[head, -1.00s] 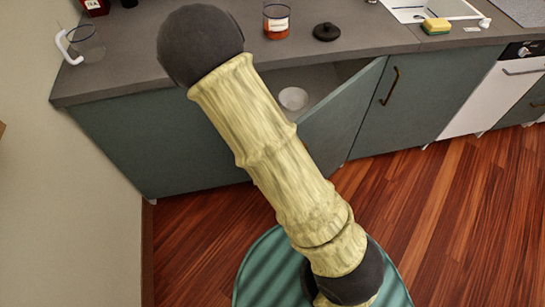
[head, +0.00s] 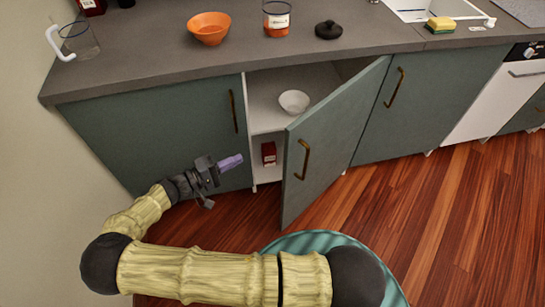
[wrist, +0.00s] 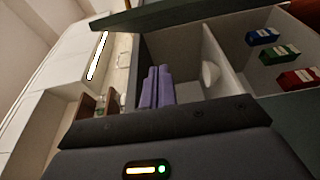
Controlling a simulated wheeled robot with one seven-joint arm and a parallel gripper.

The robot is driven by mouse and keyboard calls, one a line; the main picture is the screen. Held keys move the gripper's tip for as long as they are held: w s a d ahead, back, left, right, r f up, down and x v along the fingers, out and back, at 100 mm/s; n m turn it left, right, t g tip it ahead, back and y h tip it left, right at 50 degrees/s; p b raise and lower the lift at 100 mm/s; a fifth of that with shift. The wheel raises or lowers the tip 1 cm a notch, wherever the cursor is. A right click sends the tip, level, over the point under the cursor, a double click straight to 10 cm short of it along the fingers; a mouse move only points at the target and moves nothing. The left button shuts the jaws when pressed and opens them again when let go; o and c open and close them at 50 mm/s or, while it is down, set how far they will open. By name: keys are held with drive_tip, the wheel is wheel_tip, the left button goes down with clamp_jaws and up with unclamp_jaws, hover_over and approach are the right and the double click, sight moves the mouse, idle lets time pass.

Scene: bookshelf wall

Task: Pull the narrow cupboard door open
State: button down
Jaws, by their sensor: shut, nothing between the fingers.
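The narrow cupboard door (head: 328,140) is green with a dark bronze handle (head: 303,159). In the head view it stands wide open, swung out toward me, hinged on its right side. My gripper (head: 240,160) is shut and empty, its purple fingers together. It is left of the opening, in front of the closed left door and apart from the open door's handle. In the wrist view the shut fingers (wrist: 156,88) show against the open cupboard's inside.
A white bowl (head: 294,101) sits on the cupboard shelf, with a red box (head: 269,153) below. Closed doors (head: 150,140) flank the opening. Wooden floor (head: 440,215) is clear at right.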

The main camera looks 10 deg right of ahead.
drive_tip(key=d, duration=1.1)
drive_tip(key=shift+s+d+p, duration=0.25)
drive_tip(key=shift+d+p, duration=0.05)
drive_tip(key=shift+d, duration=0.05)
